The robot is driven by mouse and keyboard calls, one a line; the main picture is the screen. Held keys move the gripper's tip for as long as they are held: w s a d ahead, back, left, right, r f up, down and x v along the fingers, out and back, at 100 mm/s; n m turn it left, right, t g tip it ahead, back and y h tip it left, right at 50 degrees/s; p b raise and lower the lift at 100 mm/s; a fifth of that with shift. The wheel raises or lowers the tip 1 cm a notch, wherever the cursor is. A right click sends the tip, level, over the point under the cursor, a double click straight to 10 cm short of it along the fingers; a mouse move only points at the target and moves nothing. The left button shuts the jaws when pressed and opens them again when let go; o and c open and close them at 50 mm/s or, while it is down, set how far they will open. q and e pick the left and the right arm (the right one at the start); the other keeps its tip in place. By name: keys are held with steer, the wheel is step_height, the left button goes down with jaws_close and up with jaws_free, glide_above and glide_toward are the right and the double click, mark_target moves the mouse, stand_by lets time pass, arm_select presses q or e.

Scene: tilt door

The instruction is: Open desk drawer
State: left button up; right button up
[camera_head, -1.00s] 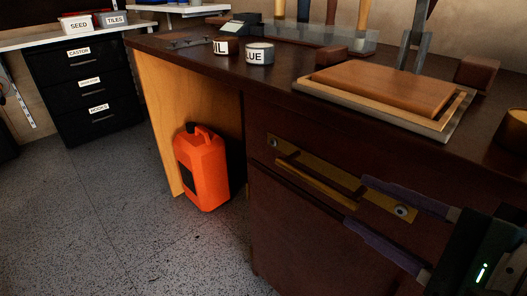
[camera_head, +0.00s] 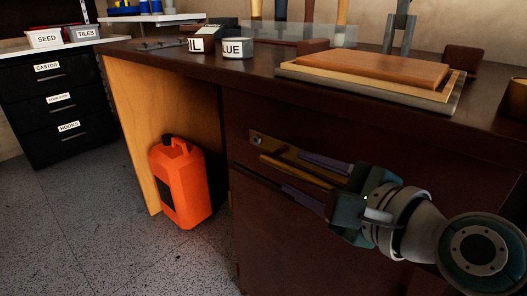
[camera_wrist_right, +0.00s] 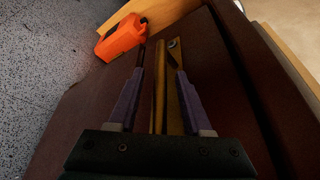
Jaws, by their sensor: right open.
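The desk drawer (camera_head: 420,165) is a dark brown front under the desk top, and it looks closed. Its handle (camera_head: 279,163) is a brass bar on a brass plate (camera_head: 257,141). My right gripper (camera_head: 292,172) is open at the drawer front, with one purple finger above the bar and one below. In the right wrist view, the handle bar (camera_wrist_right: 160,75) runs lengthwise between the two open fingers (camera_wrist_right: 160,65), with a gap on each side. The right end of the handle is hidden behind my gripper in the head view. My left gripper is not in view.
An orange jerrycan (camera_head: 180,183) stands on the floor in the desk's open bay. Labelled tins (camera_head: 237,48) and a wooden board in a tray (camera_head: 365,70) rest on the desk top. A black drawer cabinet (camera_head: 62,110) stands at left. The floor between is clear.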

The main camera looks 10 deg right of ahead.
steer(key=shift+c, duration=0.4)
jaws_close()
stand_by(1.0)
